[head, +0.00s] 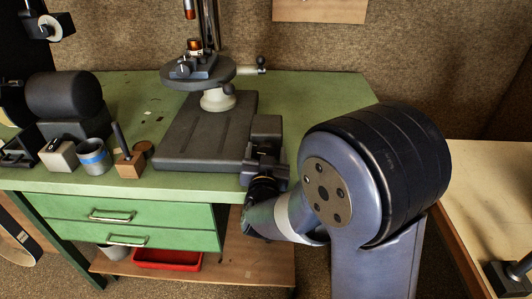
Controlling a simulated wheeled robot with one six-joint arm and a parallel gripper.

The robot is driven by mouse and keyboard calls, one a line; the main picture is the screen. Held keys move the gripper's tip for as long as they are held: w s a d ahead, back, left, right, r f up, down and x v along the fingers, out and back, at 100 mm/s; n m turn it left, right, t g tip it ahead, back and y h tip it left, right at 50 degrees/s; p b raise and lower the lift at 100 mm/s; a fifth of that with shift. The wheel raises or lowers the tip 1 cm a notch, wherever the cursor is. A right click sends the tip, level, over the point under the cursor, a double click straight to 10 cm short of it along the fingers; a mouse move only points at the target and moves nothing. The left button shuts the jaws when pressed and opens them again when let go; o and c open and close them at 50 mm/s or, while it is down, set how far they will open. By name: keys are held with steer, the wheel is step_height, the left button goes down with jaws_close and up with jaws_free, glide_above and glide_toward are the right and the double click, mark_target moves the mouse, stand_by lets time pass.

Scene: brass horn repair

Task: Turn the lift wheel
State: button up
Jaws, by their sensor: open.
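A drill-press-like stand has a dark flat base (190,150) on the green bench. Its round dark table (185,82) sits on a pale collar (217,100) with a small dark knob (229,89). A pale rod with dark ends (250,69) sticks out right of the round table. I cannot tell for sure which part is the lift wheel. My gripper (266,126) is open at the right edge of the base, low and in front of the rod, apart from it. The fingertips are dark and hard to make out, and no held thing shows.
A dark vise-like block (195,67) lies on the round table. Left on the bench are a grey cup with a blue band (93,156), a wooden block with a dark peg (130,163) and a dark cylinder (64,94). The bench right of the stand (325,95) is clear.

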steer(key=c, duration=1)
steer(key=m+b, duration=0.2)
steer(key=b, duration=0.1)
steer(key=shift+f, duration=0.25)
steer(key=shift+r+m+b, duration=0.25)
steer(key=shift+m+b, duration=0.35)
steer(key=o, duration=1)
steer(key=s, duration=1.1)
